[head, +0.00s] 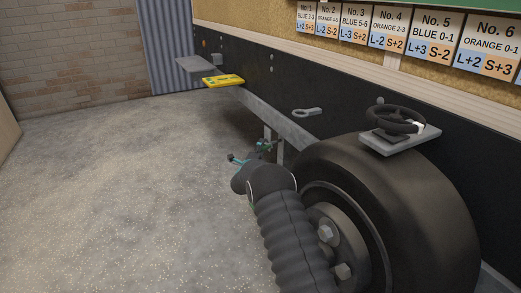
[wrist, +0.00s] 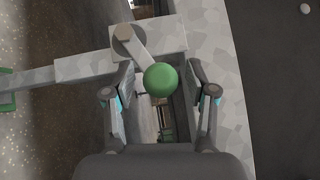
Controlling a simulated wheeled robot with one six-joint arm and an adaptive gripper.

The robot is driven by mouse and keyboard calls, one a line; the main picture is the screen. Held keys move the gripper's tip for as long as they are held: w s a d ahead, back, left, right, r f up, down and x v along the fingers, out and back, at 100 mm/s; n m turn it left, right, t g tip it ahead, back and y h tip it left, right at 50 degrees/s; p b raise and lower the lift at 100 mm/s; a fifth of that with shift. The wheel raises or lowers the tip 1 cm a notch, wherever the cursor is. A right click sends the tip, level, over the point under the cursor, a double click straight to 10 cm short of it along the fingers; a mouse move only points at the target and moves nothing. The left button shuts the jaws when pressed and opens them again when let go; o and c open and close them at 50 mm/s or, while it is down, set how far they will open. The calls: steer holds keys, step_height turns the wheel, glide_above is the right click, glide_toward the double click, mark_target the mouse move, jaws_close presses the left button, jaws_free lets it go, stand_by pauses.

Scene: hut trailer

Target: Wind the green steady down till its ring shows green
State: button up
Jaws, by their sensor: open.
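In the wrist view a green ball knob (wrist: 160,79) sits on a short grey crank arm (wrist: 138,54) that runs from a round brownish hub (wrist: 124,39). A stepped grey leg (wrist: 85,68) runs left from the hub block, with a green piece (wrist: 7,101) at the picture's left edge. My gripper (wrist: 160,84) is open, with one finger on each side of the knob and gaps between. In the head view my gripper (head: 250,153) is low beside the trailer, by grey uprights (head: 281,151) under its edge. I cannot make out the ring.
A yellow device (head: 222,80) lies on a grey ledge at the far end. A grey spanner-like piece (head: 307,112) is on the trailer side. The floor at left is clear.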

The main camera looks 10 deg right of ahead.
steer(key=shift+w, duration=0.1)
jaws_close()
steer(key=shift+f, duration=0.25)
